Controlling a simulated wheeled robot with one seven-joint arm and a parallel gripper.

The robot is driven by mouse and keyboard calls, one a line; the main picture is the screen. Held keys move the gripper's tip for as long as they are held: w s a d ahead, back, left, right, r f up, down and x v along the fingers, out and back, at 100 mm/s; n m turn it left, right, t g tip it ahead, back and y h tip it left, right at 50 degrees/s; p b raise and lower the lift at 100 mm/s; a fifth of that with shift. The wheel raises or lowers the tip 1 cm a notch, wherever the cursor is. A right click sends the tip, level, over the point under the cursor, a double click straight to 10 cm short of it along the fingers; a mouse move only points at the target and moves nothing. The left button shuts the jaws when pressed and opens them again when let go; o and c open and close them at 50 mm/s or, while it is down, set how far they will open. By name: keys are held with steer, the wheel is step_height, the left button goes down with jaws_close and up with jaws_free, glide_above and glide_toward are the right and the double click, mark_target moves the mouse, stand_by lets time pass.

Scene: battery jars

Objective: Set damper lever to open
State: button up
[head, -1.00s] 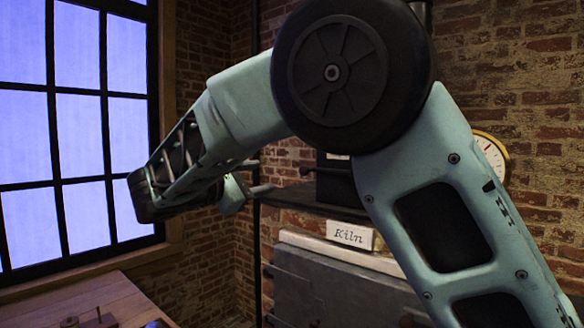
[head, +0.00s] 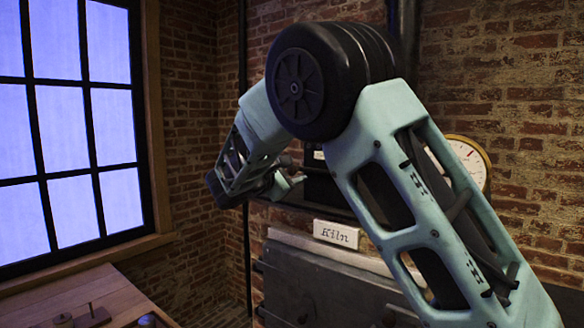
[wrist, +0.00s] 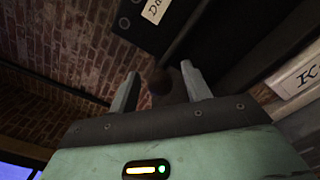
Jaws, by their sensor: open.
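The black damper box (wrist: 140,22) shows at the top of the wrist view, with a pale label cut off after "Da". A dark rounded knob (wrist: 160,82), seemingly the damper lever's end, shows between the spread fingers of my gripper (wrist: 160,88). Contact with either finger cannot be told. In the head view my gripper (head: 291,181) is beside the black box (head: 322,184), partly hidden by my arm. The lever and its setting cannot be made out there.
A round gauge (head: 470,160) hangs on the brick wall at right. A wooden table (head: 85,295) is at lower left.

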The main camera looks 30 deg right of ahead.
steer(key=shift+d, duration=0.1)
jaws_close()
steer(key=shift+r+b, duration=0.1)
steer(key=shift+b, duration=0.2)
steer(key=r+m+b, duration=0.1)
steer(key=b, duration=0.1)
steer(key=r+m+b, duration=0.1)
steer(key=m+b, duration=0.1)
steer(key=shift+s+d+r+b, duration=0.1)
steer(key=shift+s+r+b, duration=0.1)
steer(key=shift+r+b, duration=0.2)
steer(key=s+d+r+m+b, duration=0.4)
steer(key=s+r+m+b, duration=0.5)
steer(key=b, duration=1.3)
steer(key=s+m, duration=0.1)
steer(key=m, duration=0.4)
steer(key=shift+s, duration=0.2)
steer(key=shift+s+a, duration=0.1)
